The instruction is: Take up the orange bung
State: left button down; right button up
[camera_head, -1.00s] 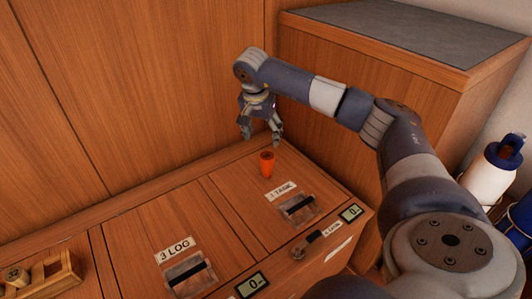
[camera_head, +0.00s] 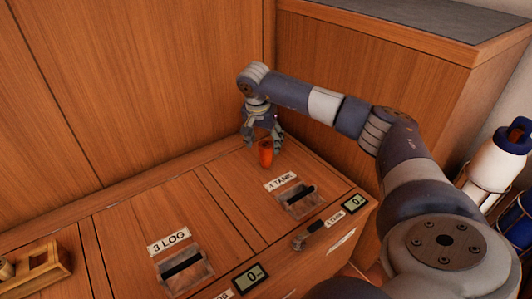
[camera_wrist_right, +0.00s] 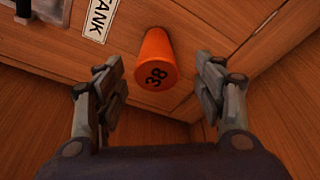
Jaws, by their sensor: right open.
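The orange bung (camera_head: 265,154) stands upright on the wooden bench top, behind the "TANK" label. In the right wrist view the orange bung (camera_wrist_right: 156,62) shows the number 38 on its end and lies between and a little beyond the fingertips. My right gripper (camera_head: 263,143) is open and points down just behind and above the bung. In the right wrist view its two fingers (camera_wrist_right: 158,80) are spread to either side, with clear gaps to the bung. My left gripper is not in view.
Slots with labels, "TANK" (camera_head: 280,182) and "3 LOG" (camera_head: 168,242), and small displays (camera_head: 251,280) lie in front. A wooden rack (camera_head: 40,268) is at lower left. Wooden walls close the back and right. A white bottle (camera_head: 494,163) stands far right.

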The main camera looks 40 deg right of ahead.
aim_at(266, 155)
jog(key=x, duration=0.1)
jog(key=b+x, duration=0.2)
jog(key=x, duration=0.1)
jog(key=shift+s+a+f, duration=0.1)
jog(key=shift+s+f, duration=0.1)
jog(key=shift+s, duration=0.1)
jog(key=c, duration=1.2)
jog(key=shift+c, duration=0.2)
